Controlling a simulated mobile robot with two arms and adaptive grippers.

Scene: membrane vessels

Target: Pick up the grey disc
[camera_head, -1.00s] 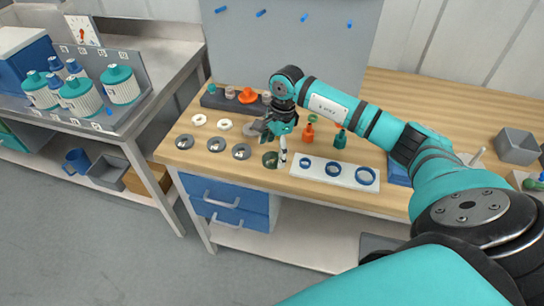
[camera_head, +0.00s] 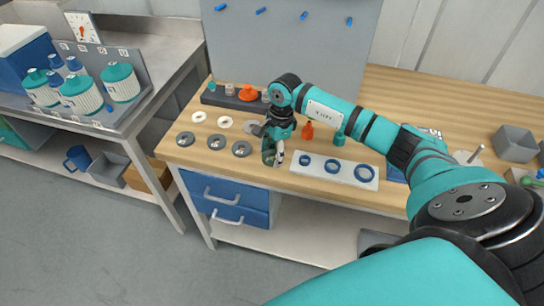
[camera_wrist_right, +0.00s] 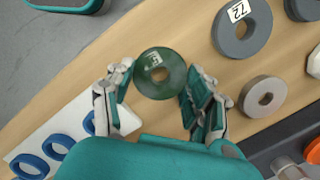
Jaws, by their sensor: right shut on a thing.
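My right gripper (camera_head: 272,153) is shut on a dark green disc (camera_wrist_right: 168,90) with a centre hole and a white label. In the right wrist view the gripper (camera_wrist_right: 155,95) has one finger on each side of the disc. In the head view the fingers partly hide the disc, which seems to be just above the table. Three grey discs (camera_head: 216,142) lie in a row left of the gripper. One grey disc with a label "72" (camera_wrist_right: 241,45) shows in the right wrist view. My left gripper is out of view.
A white plate with blue rings (camera_head: 309,170) lies right of the gripper. The wooden table's front edge is close below the gripper.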

